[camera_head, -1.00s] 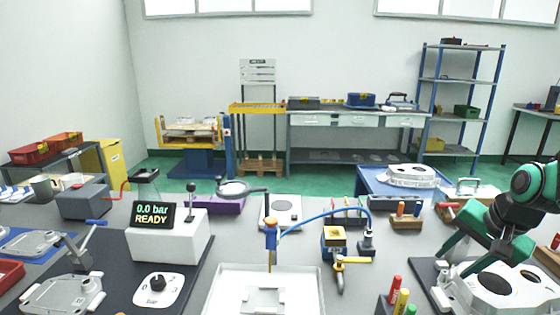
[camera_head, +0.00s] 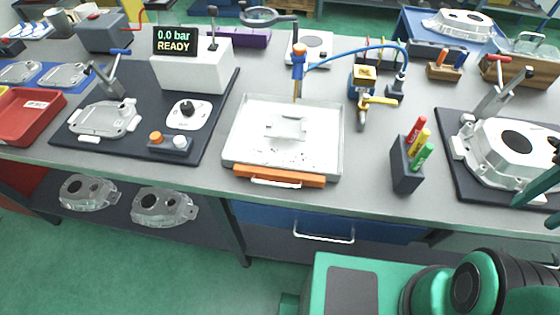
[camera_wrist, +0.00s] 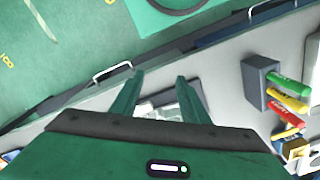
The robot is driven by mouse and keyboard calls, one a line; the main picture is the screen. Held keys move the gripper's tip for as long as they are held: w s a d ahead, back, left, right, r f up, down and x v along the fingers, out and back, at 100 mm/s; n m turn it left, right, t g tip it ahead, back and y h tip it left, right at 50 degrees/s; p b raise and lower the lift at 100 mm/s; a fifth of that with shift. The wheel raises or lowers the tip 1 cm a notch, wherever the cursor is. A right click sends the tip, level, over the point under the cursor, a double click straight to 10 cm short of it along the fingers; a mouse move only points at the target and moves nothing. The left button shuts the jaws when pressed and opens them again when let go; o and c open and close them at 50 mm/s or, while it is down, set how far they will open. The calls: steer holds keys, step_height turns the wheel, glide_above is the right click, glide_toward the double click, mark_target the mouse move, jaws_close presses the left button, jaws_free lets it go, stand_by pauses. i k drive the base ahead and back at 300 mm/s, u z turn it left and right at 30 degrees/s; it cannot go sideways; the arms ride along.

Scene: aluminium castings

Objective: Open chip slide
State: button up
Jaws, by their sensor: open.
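A white chip tray (camera_head: 335,135) lies on the grey bench in the head view, with dark chips scattered on its floor around a raised metal block (camera_head: 287,128). An orange slide (camera_head: 278,176) with a pale bar handle (camera_head: 276,184) spans the tray's front edge and looks shut against it. In the wrist view, my gripper (camera_wrist: 158,86) is open and empty, its two green fingers apart above the bench's front edge. A light metallic part shows between and behind the fingers; I cannot tell which part it is. The orange slide is not visible there.
A pen holder (camera_head: 404,170) with several coloured markers stands right of the tray. A casting (camera_head: 508,150) on a dark mat is farther right. A pressure display box (camera_head: 190,72) stands left. A drawer handle (camera_head: 324,238) juts out below the bench edge.

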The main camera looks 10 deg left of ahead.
mark_target(299, 180)
steer(key=z, duration=0.35)
steer(key=k, duration=1.65)
steer(key=u, duration=0.4)
steer(key=i, duration=1.05)
